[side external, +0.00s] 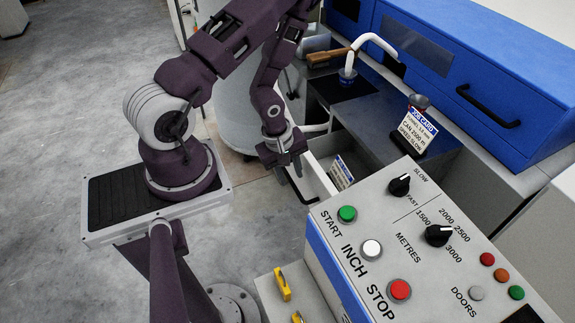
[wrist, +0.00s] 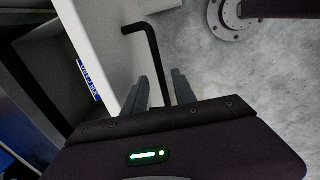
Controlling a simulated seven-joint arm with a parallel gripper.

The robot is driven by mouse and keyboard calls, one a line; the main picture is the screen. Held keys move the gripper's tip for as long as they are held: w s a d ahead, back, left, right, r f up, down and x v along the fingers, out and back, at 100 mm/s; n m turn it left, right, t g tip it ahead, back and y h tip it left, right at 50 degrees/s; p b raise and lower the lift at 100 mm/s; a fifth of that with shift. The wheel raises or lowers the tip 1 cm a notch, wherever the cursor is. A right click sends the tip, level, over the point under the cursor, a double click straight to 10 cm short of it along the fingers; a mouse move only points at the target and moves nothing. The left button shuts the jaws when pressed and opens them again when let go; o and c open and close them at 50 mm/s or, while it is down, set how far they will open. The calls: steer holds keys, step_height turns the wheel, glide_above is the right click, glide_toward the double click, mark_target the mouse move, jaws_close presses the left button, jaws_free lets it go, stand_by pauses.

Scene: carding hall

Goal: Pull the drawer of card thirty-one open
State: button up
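The pale drawer (side external: 318,176) stands partly out from under the machine's dark worktop. A blue and white label (side external: 341,172) shows inside it, and shows in the wrist view too (wrist: 88,80). The drawer's black bar handle (wrist: 153,50) runs down between my fingers in the wrist view. My gripper (wrist: 160,76) is open, with a finger on each side of the bar. Some gap seems to show beside the bar; whether either finger touches it I cannot tell. In the side view my gripper (side external: 287,168) is at the drawer front and partly hides the handle.
A control panel (side external: 420,235) with buttons and knobs stands close to the drawer, at the lower right. A blue cover (side external: 470,80) with its own black handle is behind. A job card (side external: 418,130) stands on the worktop. A grey can (side external: 240,120) is behind my arm. Open floor lies left.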

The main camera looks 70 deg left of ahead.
steer(key=shift+s+r, duration=0.2)
steer(key=shift+r, duration=0.7)
steer(key=shift+s+r, duration=0.15)
steer(key=shift+r, duration=0.8)
steer(key=shift+s+r, duration=0.2)
steer(key=shift+r, duration=0.7)
steer(key=m+t+h, duration=0.3)
steer(key=m+h, duration=0.5)
steer(key=h, duration=0.7)
glide_toward(287, 177)
steer(key=x, duration=0.4)
steer(key=shift+d, duration=0.3)
steer(key=x, duration=0.6)
steer(key=shift+w+d+f, duration=0.15)
steer(key=shift+w+d, duration=0.05)
steer(key=shift+d, duration=0.15)
jaws_close()
